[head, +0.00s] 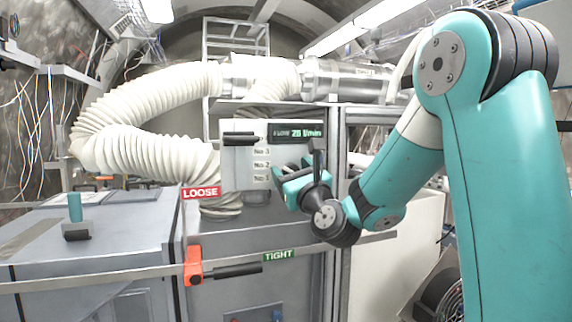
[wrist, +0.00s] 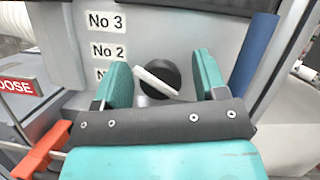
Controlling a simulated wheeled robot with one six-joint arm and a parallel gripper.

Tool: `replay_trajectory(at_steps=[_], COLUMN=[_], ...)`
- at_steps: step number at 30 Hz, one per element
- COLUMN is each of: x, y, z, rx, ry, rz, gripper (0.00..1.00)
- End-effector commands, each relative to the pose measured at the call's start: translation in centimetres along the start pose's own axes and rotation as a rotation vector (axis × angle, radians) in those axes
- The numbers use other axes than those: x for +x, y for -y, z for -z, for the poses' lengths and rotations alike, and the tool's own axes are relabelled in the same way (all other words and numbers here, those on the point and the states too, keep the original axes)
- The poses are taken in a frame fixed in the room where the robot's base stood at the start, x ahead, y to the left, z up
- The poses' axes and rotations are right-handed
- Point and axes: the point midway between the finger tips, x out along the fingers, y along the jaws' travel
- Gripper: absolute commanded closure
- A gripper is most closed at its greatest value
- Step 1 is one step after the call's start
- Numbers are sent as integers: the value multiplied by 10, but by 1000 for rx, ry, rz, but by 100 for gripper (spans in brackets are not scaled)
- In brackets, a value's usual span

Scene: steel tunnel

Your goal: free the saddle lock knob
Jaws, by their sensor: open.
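A round black knob (wrist: 158,78) with a pale bar across it sits on the face of a grey box (head: 240,178). The bar slants down to the right in the wrist view. No label naming it as the saddle lock shows. My gripper (wrist: 161,70) is open, with one teal finger on each side of the knob; contact is not visible. In the head view my gripper (head: 296,180) is at the box's lower right and hides the knob.
The box carries a flow display (head: 297,133), a black handle (head: 240,139) and number labels (head: 261,164). A white ribbed hose (head: 150,150) loops at its left. A metal rail (head: 100,280) crosses in front.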

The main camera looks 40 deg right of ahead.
Motion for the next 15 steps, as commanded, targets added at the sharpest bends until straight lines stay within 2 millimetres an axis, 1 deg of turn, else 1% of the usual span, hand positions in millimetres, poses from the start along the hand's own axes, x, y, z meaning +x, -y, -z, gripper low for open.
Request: replay_trajectory(at_steps=[8,9,10,11,12,15], x=[1,1,1,1,1,1], y=[0,0,0,0,0,0], z=[0,0,0,0,0,0], rx=[0,0,0,0,0,0], ry=[0,0,0,0,0,0], rz=[0,0,0,0,0,0], gripper=[34,39,46,53,62,83])
